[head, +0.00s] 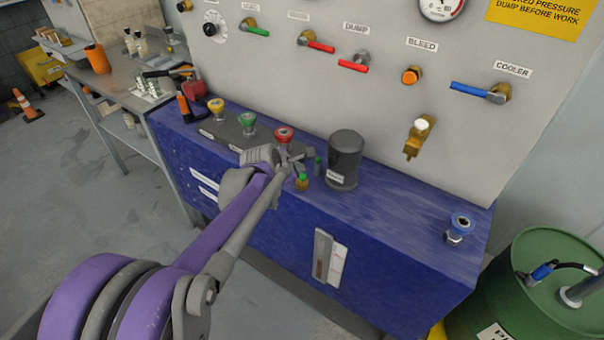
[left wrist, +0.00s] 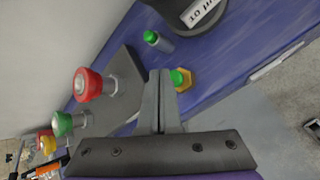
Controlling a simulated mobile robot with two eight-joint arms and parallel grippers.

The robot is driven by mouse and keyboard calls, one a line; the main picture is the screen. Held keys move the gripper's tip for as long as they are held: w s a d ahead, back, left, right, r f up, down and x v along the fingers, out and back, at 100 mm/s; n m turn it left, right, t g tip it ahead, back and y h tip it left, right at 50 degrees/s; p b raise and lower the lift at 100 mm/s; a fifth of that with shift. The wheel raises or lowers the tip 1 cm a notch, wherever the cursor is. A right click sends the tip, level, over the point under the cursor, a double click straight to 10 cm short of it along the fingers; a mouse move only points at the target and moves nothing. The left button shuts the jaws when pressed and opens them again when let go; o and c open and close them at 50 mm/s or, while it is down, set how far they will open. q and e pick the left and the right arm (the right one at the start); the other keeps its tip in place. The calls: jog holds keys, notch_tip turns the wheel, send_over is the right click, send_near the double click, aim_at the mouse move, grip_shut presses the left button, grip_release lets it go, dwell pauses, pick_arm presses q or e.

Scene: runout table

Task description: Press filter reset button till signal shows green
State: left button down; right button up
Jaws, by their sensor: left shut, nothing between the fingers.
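A dark grey filter canister (head: 345,160) with a white label stands on the blue bench top; its lower part shows in the left wrist view (left wrist: 195,12). Beside it are a small grey post with a green top (head: 317,165), also in the left wrist view (left wrist: 152,38), and a brass hex fitting with a green cap (head: 302,182), also in the left wrist view (left wrist: 181,79). I cannot tell which is the reset button. My left gripper (head: 299,160) is shut and empty; its fingertips (left wrist: 160,73) appear close beside the brass fitting, contact unclear. My right gripper is not in view.
Red (head: 284,134), green (head: 247,119) and yellow (head: 216,105) couplings stand on a grey block left of my gripper. A panel with valves (head: 400,120) rises behind the blue bench (head: 400,220). A blue coupling (head: 459,226) stands right; the bench top between is clear.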

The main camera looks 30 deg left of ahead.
pick_arm(q)
jog(key=shift+r, duration=0.1)
jog(key=shift+r+p, duration=1.6)
jog(key=shift+r, duration=0.9)
jog(key=s+d+f+m+g, duration=0.1)
jog(key=s+d+f+m, duration=0.1)
jog(key=s+d+m, duration=0.3)
jog(key=s+d+f+m+g, duration=0.1)
jog(key=s+d+m, duration=0.4)
jog(key=s+m, duration=0.8)
jog(key=s+d+f+m+g, duration=0.1)
jog(key=s+d+f+m, duration=0.3)
jog(key=s+m, duration=0.5)
jog(key=shift+s+d+g, duration=0.4)
jog(key=shift+d, duration=0.2)
